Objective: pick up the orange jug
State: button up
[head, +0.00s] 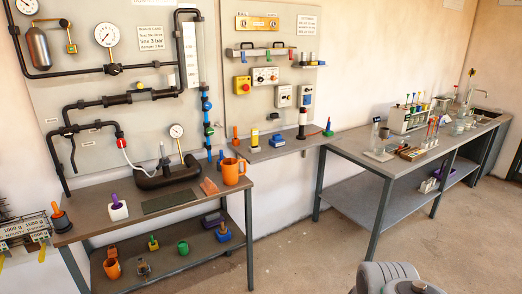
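An orange jug (231,172) stands upright at the right end of the left workbench (135,200), close to its right edge. A smaller orange vessel (112,268) is on the lower shelf of that bench, at its left end. My gripper is not in view. A grey rounded part of my own arm shows at the bottom edge, right of the middle, apart from both orange vessels.
A pink-orange block (209,187) and a black pipe fitting (168,175) lie left of the jug. A panel with pipes and gauges (110,90) rises behind. A longer bench (385,165) with glassware stands right. The floor (300,250) in front is clear.

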aim_at(235, 170)
jog(key=i, duration=2.85)
jog(key=u, duration=3.9)
